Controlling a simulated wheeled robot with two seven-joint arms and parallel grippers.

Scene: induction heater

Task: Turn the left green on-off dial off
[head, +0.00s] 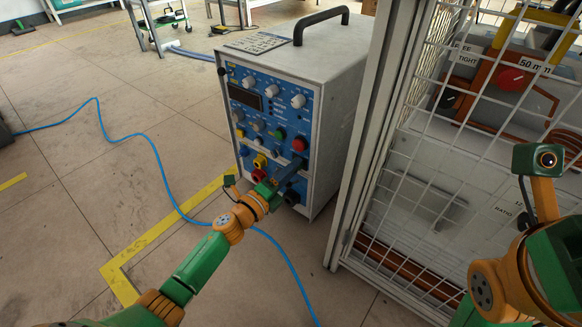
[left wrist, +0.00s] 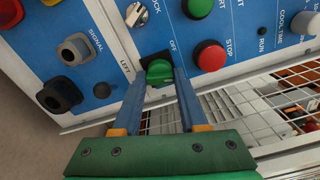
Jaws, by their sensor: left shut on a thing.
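The left green dial (left wrist: 159,71) sits on the blue front panel between the printed words LEFT and OFF. My left gripper (left wrist: 160,82) has its two blue fingers on either side of the dial and is shut on it. In the head view my left gripper (head: 296,166) reaches the lower right of the panel and hides the dial there. The dial's exact pointing is hard to read. My right arm shows at the right edge, but its gripper is not in view.
The induction heater box (head: 335,90) stands on the tiled floor. Near the dial are a red STOP button (left wrist: 210,55) and a green button (left wrist: 197,8). A white wire-mesh cage (head: 420,190) stands close on the right. A blue cable (head: 150,150) crosses the floor.

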